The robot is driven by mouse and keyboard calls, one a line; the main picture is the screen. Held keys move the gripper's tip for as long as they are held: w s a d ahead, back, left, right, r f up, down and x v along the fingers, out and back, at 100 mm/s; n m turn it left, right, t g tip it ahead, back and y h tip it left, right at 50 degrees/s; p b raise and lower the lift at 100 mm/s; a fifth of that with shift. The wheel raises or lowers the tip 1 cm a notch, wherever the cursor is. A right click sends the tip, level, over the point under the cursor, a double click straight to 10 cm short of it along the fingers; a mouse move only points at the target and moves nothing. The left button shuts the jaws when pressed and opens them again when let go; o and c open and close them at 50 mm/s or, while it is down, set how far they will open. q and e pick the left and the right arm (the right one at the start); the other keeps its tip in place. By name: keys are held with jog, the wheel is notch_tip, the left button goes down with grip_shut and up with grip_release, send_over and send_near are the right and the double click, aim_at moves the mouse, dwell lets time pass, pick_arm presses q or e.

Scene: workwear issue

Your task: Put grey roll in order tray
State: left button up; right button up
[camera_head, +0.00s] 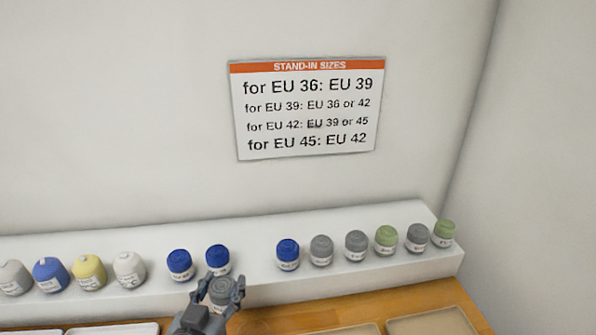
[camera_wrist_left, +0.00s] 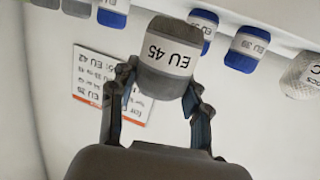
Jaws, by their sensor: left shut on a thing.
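My left gripper (camera_head: 224,290) is shut on a grey roll (camera_head: 222,291) and holds it up in front of the white shelf. In the left wrist view the gripper (camera_wrist_left: 160,95) has the grey roll (camera_wrist_left: 168,50) between its fingers, and the roll's white label reads EU 45. Tan trays (camera_head: 434,322) and (camera_head: 345,329) lie partly in view on the wooden table at the bottom; I cannot tell which is the order tray. My right gripper is not in view.
On the white shelf (camera_head: 345,279) stand several rolls: blue (camera_head: 288,254), grey (camera_head: 321,250) and green (camera_head: 386,240). Blue, yellow and white bundles stand further left. A size sign (camera_head: 308,108) hangs on the wall. The wooden table (camera_head: 390,300) is bare in front of the shelf's right part.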

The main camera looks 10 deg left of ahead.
pick_arm(q)
jog(key=d+r+n+y, duration=0.1)
jog(key=d+r, duration=0.6)
jog(key=r, duration=0.2)
jog(key=shift+w+d+r, duration=0.15)
jog(key=shift+w+d, duration=0.1)
